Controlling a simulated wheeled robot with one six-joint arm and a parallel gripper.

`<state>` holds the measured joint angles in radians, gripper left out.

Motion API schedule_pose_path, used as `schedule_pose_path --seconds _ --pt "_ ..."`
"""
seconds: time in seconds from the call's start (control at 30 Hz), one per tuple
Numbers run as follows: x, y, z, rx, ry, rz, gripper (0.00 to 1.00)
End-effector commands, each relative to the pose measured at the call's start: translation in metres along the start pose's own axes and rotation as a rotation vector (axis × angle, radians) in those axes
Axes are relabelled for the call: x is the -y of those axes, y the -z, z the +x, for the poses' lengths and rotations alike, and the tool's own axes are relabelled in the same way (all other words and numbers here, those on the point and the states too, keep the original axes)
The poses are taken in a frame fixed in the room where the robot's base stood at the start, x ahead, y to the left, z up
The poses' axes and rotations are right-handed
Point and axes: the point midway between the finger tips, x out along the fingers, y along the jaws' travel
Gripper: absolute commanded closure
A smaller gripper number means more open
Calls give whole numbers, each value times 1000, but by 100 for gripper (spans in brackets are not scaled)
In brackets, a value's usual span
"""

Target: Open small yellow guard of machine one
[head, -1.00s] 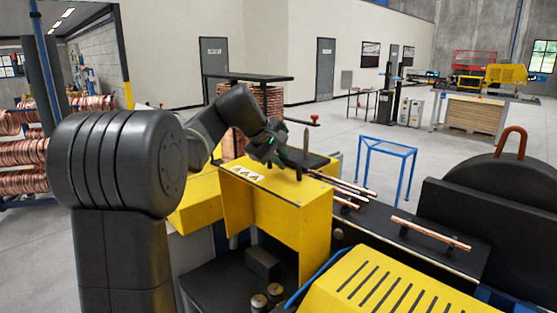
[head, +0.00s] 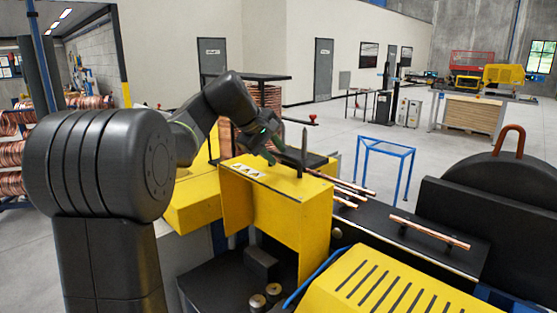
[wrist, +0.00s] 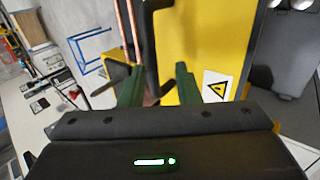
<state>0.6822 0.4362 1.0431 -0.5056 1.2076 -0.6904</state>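The yellow guard (head: 292,215) of the machine stands in the middle of the head view, with warning labels on its top and a dark, open space below. My gripper (head: 270,153) is above the far left part of its top, beside a dark upright pin (head: 304,143). In the wrist view, the two green fingers (wrist: 158,78) are apart. The yellow panel (wrist: 205,45) with a warning triangle lies beyond the right finger, and a dark bar shows near the gap. I cannot tell whether either finger touches anything.
Several copper tubes (head: 342,184) lie to the right of the guard; another tube (head: 430,232) rests on the dark bed. A slotted yellow cover (head: 385,288) is in front. A blue frame (head: 386,150) stands on the floor behind, with clear floor around it.

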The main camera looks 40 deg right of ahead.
Motion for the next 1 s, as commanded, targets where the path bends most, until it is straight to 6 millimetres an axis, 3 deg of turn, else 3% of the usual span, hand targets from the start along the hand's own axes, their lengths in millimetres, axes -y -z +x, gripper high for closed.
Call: schedule_pose_path --seconds 0.2,0.43,0.6,0.87,1.0 --pt "0 1 -52 -5 -4 0 71" --pt "0 1 -92 -3 -1 0 71" --pt "0 0 -104 0 1 0 71" --pt "0 0 -106 0 0 0 71" --pt "1 2 -106 -4 0 8 94"
